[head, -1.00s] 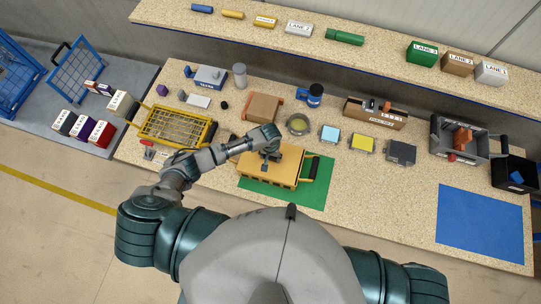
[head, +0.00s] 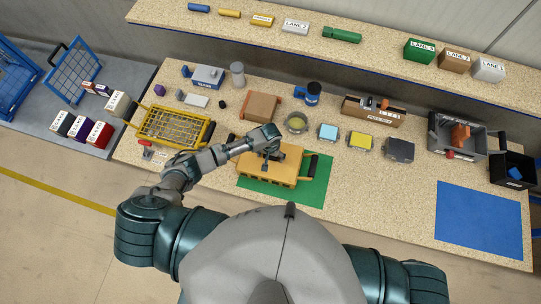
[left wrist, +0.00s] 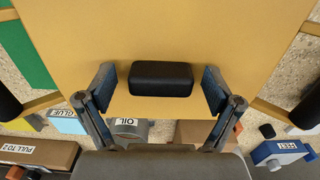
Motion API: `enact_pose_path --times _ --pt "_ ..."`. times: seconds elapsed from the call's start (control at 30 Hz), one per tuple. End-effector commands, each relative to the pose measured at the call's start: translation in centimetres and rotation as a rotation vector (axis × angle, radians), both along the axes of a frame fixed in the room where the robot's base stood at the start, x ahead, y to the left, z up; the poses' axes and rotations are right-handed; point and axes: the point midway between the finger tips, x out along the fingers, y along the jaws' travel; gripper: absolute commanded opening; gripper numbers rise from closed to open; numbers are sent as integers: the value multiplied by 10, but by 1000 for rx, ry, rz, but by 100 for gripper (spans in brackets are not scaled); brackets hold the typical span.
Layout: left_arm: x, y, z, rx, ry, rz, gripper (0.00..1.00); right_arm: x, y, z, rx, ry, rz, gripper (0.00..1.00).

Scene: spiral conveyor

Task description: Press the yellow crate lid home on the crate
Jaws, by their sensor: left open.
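The yellow crate (head: 266,181) stands on the green mat (head: 317,190) with its yellow lid (head: 288,158) on top. I cannot tell whether the lid is fully seated. In the left wrist view the lid (left wrist: 160,30) fills the upper part, with a black block-shaped grip (left wrist: 161,79) in its middle. My left gripper (head: 270,158) is over the lid. In the left wrist view its open fingers (left wrist: 160,88) stand on either side of the black grip, with gaps visible on both sides. My right gripper is not in view.
A yellow wire basket (head: 207,131) stands left of the crate. Small coloured boxes stand to the right. A blue mat (head: 478,220) at the far right is bare.

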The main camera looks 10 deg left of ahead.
Motion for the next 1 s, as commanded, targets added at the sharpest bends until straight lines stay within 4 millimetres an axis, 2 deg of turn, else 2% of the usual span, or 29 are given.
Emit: enact_pose_path --times 0.17,0.5,0.63,0.8,1.0 --pt "1 0 10 -2 -1 0 91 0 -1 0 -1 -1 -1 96" --pt "2 -1 82 -2 -2 0 91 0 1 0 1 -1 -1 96" --pt "2 0 104 -1 -1 -1 91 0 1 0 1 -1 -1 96" --pt "2 0 117 1 1 0 91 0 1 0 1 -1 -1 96" --pt "2 0 119 1 1 0 91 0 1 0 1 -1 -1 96"
